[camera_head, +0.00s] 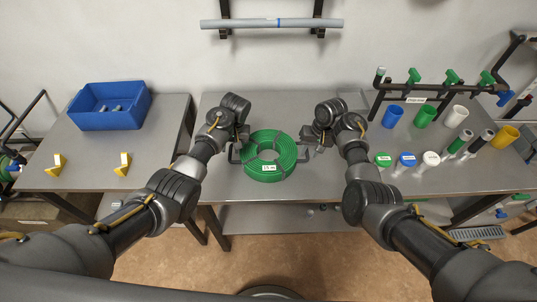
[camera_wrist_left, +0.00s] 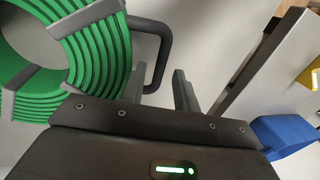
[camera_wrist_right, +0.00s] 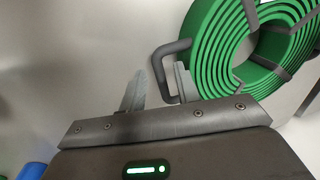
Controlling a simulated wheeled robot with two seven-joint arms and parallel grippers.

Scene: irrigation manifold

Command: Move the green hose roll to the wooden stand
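The green hose roll (camera_head: 265,146) lies flat on the middle table, with grey straps, a white label and a dark handle on each side. My left gripper (camera_head: 238,142) is at its left handle; the left wrist view shows the fingers (camera_wrist_left: 162,88) apart with the handle (camera_wrist_left: 166,45) between them. My right gripper (camera_head: 311,142) is at the right handle; the right wrist view shows its fingers (camera_wrist_right: 158,88) apart with the handle (camera_wrist_right: 162,68) between them. Whether either finger touches a handle I cannot tell. I cannot make out a wooden stand in any view.
A blue bin (camera_head: 110,106) and yellow brackets (camera_head: 123,164) are on the left table. Cups, labelled caps and a valve manifold (camera_head: 425,88) fill the right table. A grey pipe (camera_head: 250,23) hangs on the wall. A brown box (camera_head: 45,209) sits below the left table.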

